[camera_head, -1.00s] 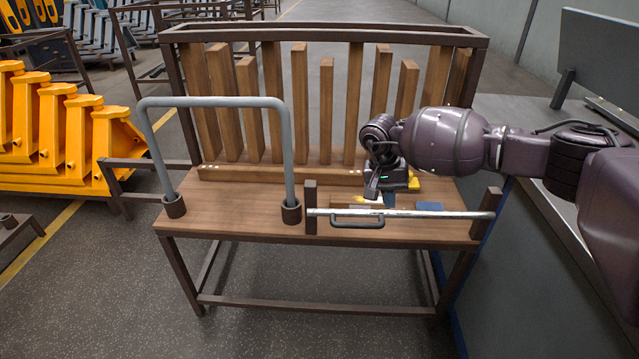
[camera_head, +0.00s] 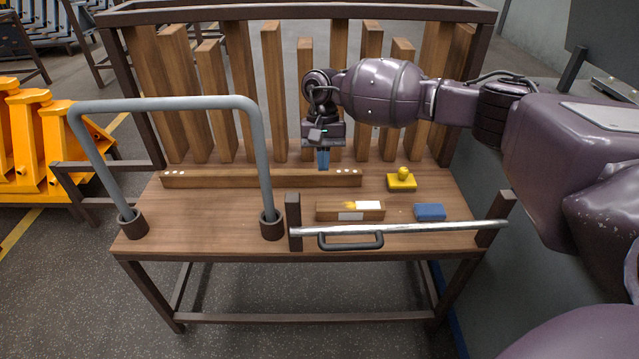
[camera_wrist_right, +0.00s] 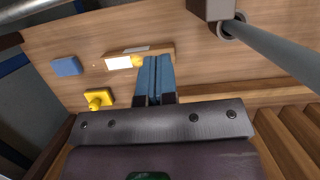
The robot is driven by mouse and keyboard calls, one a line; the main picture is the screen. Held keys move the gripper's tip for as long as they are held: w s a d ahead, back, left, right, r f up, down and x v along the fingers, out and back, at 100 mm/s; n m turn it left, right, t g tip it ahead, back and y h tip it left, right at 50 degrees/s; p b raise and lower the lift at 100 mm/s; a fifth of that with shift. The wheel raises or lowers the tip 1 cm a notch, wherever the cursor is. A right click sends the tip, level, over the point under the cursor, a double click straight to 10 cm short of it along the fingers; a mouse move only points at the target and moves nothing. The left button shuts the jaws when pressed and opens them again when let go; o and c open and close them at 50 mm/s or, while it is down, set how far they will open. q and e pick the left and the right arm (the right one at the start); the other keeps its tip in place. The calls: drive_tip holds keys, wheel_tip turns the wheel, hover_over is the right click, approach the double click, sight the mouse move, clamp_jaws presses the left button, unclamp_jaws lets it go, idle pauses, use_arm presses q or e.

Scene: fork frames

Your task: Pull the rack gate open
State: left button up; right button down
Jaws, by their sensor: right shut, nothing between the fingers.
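A silver bar (camera_head: 420,229) with a dark handle (camera_head: 350,241) spans two short wooden posts along the bench's front right edge. A grey U-shaped tube frame (camera_head: 170,104) stands upright in two round sockets at the front left; part of it also shows in the wrist view (camera_wrist_right: 280,60). I cannot tell for sure which of them is the rack gate. My right gripper (camera_head: 323,162) points down above the bench, behind the silver bar and right of the tube frame. Its blue fingers (camera_wrist_right: 154,75) are shut and empty, apart from the handle. My left gripper is not in view.
A wooden block with a white label (camera_head: 349,213), a blue block (camera_head: 430,212) and a yellow knobbed piece (camera_head: 402,182) lie on the bench. A long wooden strip (camera_head: 260,179) lies behind, before upright slats (camera_head: 273,90). The bench's front left is clear between the sockets.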

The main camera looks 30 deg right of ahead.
drive_tip(key=s+a+f, duration=0.3)
drive_tip(key=s+f, duration=0.3)
drive_tip(key=f, duration=0.3)
drive_tip(key=shift+a+f, duration=0.2)
drive_tip(key=shift+f, duration=0.2)
